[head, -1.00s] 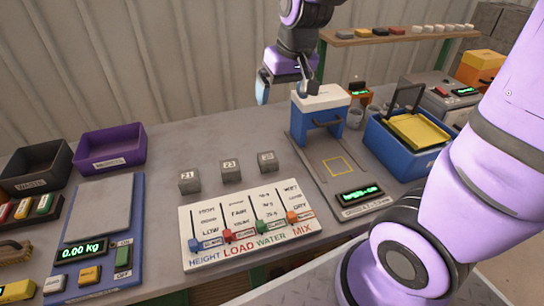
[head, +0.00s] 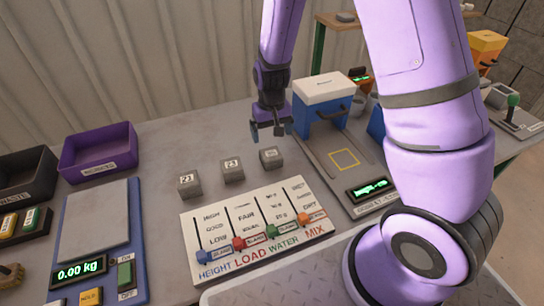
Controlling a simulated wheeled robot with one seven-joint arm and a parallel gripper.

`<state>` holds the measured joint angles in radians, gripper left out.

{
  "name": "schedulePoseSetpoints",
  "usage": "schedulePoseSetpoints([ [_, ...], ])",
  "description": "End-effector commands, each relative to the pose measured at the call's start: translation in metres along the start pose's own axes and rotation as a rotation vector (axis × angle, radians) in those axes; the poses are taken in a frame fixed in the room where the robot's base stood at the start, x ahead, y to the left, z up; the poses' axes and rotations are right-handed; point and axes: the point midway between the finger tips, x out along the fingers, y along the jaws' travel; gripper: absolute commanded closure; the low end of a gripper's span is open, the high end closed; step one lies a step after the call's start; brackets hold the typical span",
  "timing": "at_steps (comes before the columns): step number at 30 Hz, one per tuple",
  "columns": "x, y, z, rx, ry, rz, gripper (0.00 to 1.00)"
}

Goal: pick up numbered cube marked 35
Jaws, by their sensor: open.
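Three grey cubes stand in a row on the grey table behind the slider board. The left cube (head: 189,184) reads 21 and the middle cube (head: 232,171) reads 23. The right cube (head: 270,158) has a label too small to read surely; neither of the other two reads 35. My gripper (head: 271,133) is open and empty, pointing down just above and behind the right cube in the picture. A gap seems to show between the fingers and that cube.
The slider board (head: 255,228) lies in front of the cubes. A blue-and-white press (head: 322,90) stands close right of my gripper. A scale (head: 95,225), purple bin (head: 97,152) and black bin (head: 27,175) are at left. Bare table lies behind the cubes.

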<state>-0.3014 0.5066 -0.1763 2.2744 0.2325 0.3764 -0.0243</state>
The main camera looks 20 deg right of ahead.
Motion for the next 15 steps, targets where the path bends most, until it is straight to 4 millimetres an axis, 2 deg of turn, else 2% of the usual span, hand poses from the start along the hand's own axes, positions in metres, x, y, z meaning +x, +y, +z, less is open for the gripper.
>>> schedulePoseSetpoints([
  [6,0.032,0.001,0.001,0.001,-0.003,0.001,0.06],
  [15,0.05,-0.001,0.001,-0.002,-0.001,0.0,0.06],
])
